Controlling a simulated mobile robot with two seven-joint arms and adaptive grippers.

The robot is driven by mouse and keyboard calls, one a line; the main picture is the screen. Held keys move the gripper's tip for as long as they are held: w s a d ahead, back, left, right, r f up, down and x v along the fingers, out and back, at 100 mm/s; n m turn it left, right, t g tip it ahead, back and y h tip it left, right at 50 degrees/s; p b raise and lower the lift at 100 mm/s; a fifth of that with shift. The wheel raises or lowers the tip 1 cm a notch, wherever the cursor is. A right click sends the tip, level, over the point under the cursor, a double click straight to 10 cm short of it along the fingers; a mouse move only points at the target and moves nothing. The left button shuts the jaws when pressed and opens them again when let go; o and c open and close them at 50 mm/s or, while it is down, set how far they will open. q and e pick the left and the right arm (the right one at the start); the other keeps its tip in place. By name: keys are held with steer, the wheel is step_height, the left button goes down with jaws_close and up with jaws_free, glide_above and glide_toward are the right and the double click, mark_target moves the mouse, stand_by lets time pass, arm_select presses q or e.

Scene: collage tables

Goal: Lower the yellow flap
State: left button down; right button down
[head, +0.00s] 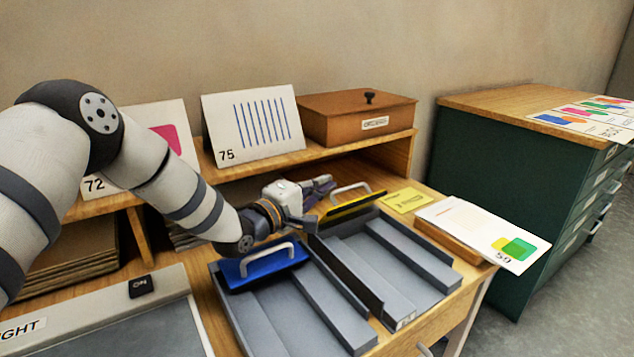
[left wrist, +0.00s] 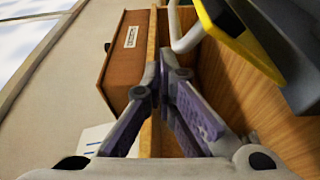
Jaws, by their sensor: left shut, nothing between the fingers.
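The yellow flap (head: 352,208) is at the back end of the right-hand grey tray (head: 395,262). It has a pale arched handle (head: 350,187) and looks tilted, though its exact angle is hard to tell. In the left wrist view, the yellow flap's edge (left wrist: 222,28) and its handle (left wrist: 186,38) show at the top right. My left gripper (head: 326,184) is shut and empty, just left of the handle and apart from it, as far as I can tell. Its fingers (left wrist: 165,68) meet in the wrist view. My right gripper is not in view.
A blue flap (head: 262,270) with a pale handle is on the left-hand grey tray (head: 318,300), below my left wrist. A wooden shelf (head: 360,143) behind carries a brown box (head: 345,118) and a striped card (head: 250,125). A yellow note (head: 405,200) and a white card (head: 480,232) lie to the right.

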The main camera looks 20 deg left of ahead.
arm_select(q)
steer(key=shift+s+d, duration=0.25)
steer(key=shift+d, duration=0.05)
stand_by(0.4)
